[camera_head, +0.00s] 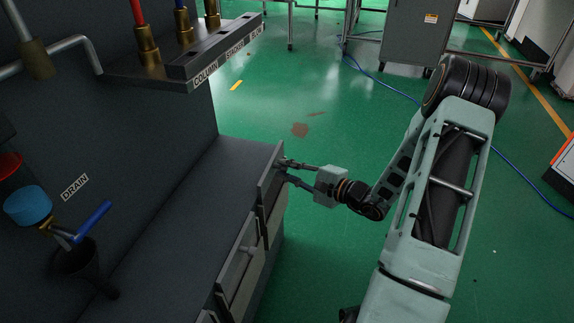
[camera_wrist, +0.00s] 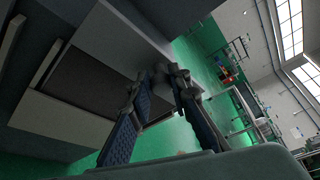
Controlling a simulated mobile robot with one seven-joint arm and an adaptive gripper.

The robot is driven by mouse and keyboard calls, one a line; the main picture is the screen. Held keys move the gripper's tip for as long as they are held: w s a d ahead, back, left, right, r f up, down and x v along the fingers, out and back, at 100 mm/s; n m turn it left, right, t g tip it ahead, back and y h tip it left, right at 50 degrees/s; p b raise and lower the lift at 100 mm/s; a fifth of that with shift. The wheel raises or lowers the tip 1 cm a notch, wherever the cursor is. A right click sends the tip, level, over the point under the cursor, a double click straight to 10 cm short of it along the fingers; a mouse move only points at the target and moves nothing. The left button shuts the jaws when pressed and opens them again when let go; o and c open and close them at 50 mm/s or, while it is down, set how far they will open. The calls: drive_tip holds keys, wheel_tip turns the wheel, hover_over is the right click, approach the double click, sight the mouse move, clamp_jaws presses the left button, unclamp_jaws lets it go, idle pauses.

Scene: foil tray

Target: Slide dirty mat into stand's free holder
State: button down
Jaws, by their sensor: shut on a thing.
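My gripper (camera_head: 285,170) is at the right-hand front of a dark cabinet, its fingers against the edge of a grey panel (camera_head: 268,185). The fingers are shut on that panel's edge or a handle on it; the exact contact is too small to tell. In the wrist view, my gripper (camera_wrist: 170,76) has its two dark ribbed fingers reaching to the corner of a light grey panel (camera_wrist: 115,40). I cannot make out a dirty mat or a stand with holders in either view.
The cabinet top (camera_head: 190,190) is bare. More drawer fronts (camera_head: 240,265) lie below and nearer. Valves and a drain funnel (camera_head: 78,262) are at left. Green floor (camera_head: 330,250) is open on the right, with a blue hose (camera_head: 385,92) and a grey cabinet (camera_head: 415,35) farther off.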

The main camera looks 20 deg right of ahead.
sight(274, 174)
drive_tip(key=shift+f, duration=1.85)
drive_tip(key=c, duration=1.7)
unclamp_jaws()
